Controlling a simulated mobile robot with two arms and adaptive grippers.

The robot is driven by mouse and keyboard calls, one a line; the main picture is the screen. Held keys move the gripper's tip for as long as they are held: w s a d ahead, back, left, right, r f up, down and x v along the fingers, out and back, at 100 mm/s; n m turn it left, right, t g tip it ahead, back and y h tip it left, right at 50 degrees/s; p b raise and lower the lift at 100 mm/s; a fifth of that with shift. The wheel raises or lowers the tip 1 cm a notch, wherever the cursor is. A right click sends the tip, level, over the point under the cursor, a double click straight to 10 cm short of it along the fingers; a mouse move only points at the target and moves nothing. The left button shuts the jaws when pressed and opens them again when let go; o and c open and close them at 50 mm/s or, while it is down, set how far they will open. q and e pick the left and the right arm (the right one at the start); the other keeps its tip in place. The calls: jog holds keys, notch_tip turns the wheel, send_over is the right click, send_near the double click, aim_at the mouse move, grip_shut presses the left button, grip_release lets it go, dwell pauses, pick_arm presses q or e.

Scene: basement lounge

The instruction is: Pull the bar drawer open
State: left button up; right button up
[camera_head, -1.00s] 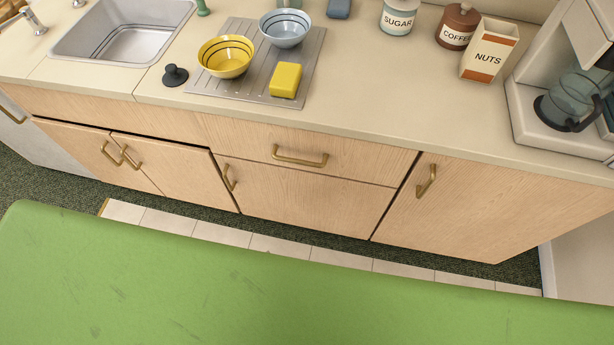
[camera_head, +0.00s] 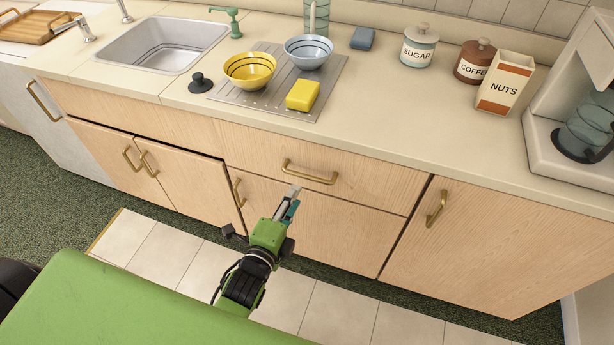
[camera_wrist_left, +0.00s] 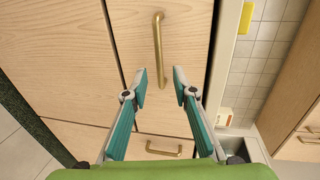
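The bar drawer (camera_head: 370,183) is a light wood front under the counter, shut, with a brass bar handle (camera_head: 310,172). My left gripper (camera_head: 291,197) reaches up in front of the cabinets, with its fingertips just below the handle's left part in the head view. The brass handle (camera_wrist_left: 158,48) stands lengthwise ahead of the gap between the fingertips, apparently untouched. My right gripper is in neither view.
Cabinet doors with brass handles flank the drawer, including the right door (camera_head: 490,240). The countertop (camera_head: 420,125) holds a yellow bowl (camera_head: 250,70), a blue bowl (camera_head: 308,51), a yellow sponge (camera_head: 302,95) and a nuts box (camera_head: 505,85). Tiled floor (camera_head: 335,315) is clear below.

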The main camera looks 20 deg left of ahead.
aim_at(306, 178)
pick_arm(q)
jog(key=x, duration=1)
jog(key=shift+w, duration=0.1)
grip_shut()
